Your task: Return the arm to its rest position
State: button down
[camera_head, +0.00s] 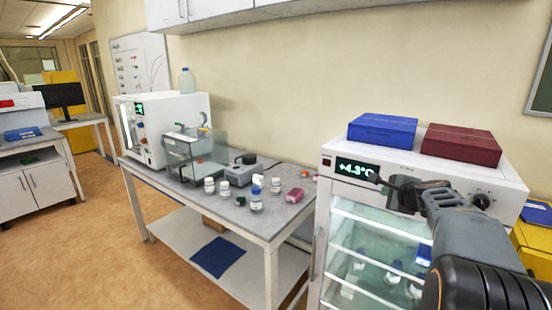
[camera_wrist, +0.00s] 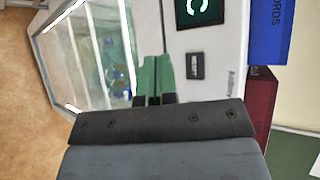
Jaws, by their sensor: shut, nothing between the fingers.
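My arm comes in from the lower right of the head view, in front of the white glass-door fridge (camera_head: 320,250). My gripper (camera_head: 374,179) points left, near the fridge's display, which reads +4.3°C. In the wrist view my gripper (camera_wrist: 153,62) shows its two green fingertips together, with nothing between them. The fridge's front panel (camera_wrist: 215,55) lies beyond the fingers there. I cannot tell how far the fingertips are from the panel.
A blue box (camera_head: 382,129) and a dark red box (camera_head: 461,145) lie on the fridge. Floor (camera_head: 60,250) is clear at the left.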

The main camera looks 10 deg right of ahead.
jog(key=s+a+f+n+g+y, duration=0.1)
jog(key=s+a+f+n+g, duration=0.25)
jog(key=f, duration=0.25)
jog(key=s+a+f+n+g, duration=0.2)
jog(key=s+a+f+n, duration=0.1)
jog(key=s+a+n, duration=0.6)
jog(key=s+a+f+n+g, duration=0.3)
jog(key=s+a+n, duration=0.6)
jog(key=s+a, duration=0.2)
jog(key=shift+a+f+h, duration=0.3)
jog(key=shift+a+f, duration=0.05)
jog(key=shift+a, duration=0.2)
jog(key=shift+s+n, duration=0.1)
jog(key=shift+n, duration=0.15)
